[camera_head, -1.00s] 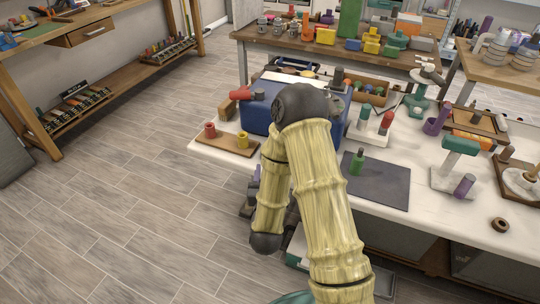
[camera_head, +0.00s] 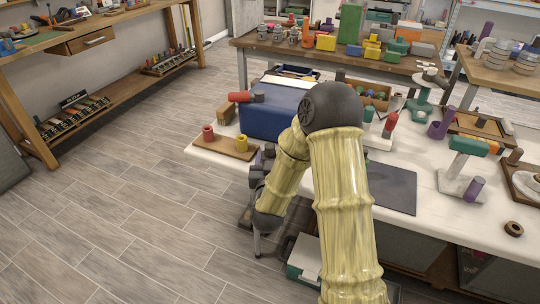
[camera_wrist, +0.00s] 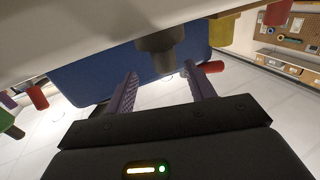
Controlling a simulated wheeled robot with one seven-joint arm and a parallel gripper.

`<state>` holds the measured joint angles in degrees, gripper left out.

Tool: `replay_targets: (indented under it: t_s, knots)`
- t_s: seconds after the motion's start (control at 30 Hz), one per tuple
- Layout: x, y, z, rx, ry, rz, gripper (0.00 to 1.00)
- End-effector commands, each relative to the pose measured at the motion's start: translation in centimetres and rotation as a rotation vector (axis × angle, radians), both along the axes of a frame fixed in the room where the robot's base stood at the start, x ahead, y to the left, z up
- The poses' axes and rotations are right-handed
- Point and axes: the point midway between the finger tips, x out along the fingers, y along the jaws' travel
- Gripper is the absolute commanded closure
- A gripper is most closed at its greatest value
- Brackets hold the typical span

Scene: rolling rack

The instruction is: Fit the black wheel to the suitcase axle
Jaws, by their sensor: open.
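The blue suitcase (camera_head: 268,118) lies on the white table, partly hidden by my arm; it also shows in the wrist view (camera_wrist: 85,75). A red cylinder with a dark end (camera_head: 240,97) sticks out at its upper left; the axle is not clearly made out. In the upside-down wrist view, a dark grey stepped round piece (camera_wrist: 160,48), apparently the black wheel, stands on the table in front of the suitcase. My gripper (camera_wrist: 160,72) is open, its purple fingers spread toward that piece, with nothing seen held.
A dark mat (camera_head: 393,188) and a white stand with a green top (camera_head: 467,147) lie to the right. Floor left of the table is clear.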

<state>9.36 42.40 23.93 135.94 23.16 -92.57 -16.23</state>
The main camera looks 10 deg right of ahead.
Motion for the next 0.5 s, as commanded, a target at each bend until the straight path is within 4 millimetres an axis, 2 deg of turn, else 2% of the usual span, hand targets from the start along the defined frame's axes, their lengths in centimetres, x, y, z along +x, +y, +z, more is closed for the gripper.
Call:
replay_targets:
  t_s: [0.27,0.5]
  knots:
    - [0.2,0.0,-0.1,0.001,0.000,-0.001,0.46]
    - [3.1,-0.2,-0.2,0.003,-0.002,-0.002,0.46]
